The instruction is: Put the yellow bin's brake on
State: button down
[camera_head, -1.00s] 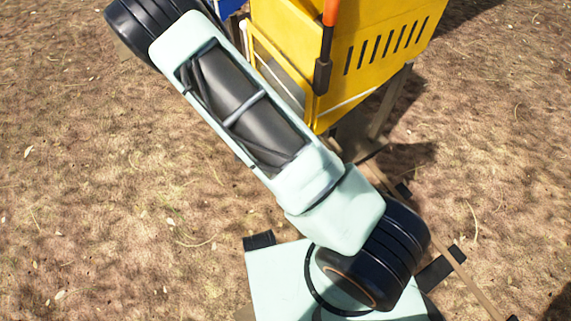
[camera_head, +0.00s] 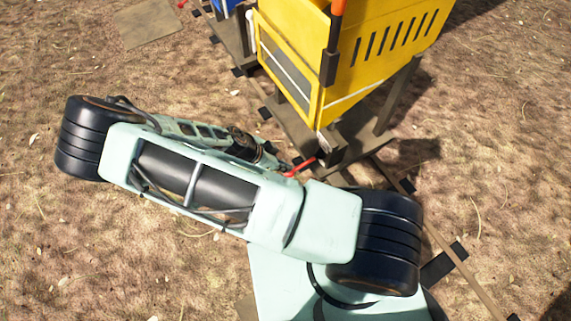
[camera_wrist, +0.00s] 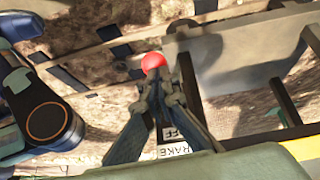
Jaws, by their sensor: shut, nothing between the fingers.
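The yellow bin (camera_head: 385,50) stands on dark legs over a rail track, at the upper right of the head view. Its red brake lever (camera_head: 302,166) sticks out low at the near corner, towards my gripper (camera_head: 272,158). In the wrist view, the lever's round red knob (camera_wrist: 153,62) shows just past the tips of my gripper (camera_wrist: 162,88). The fingers are shut with nothing between them; whether they touch the knob is unclear. A white label (camera_wrist: 175,149) with "BRAKE" and "OFF" is partly hidden behind the fingers.
An upright orange-tipped handle (camera_head: 337,45) is on the yellow bin's near side. A blue bin (camera_head: 222,6) shows at the top edge. Rails (camera_head: 462,278) run beneath the bins. Open dry ground lies to the left.

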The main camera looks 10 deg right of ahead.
notch_tip(320, 180, down, 2)
jog(key=shift+s+a+f+b, duration=0.1)
jog(key=shift+f+b, duration=0.05)
jog(key=shift+b, duration=0.4)
jog(key=shift+r+p, duration=0.6)
jog(key=shift+r, duration=0.25)
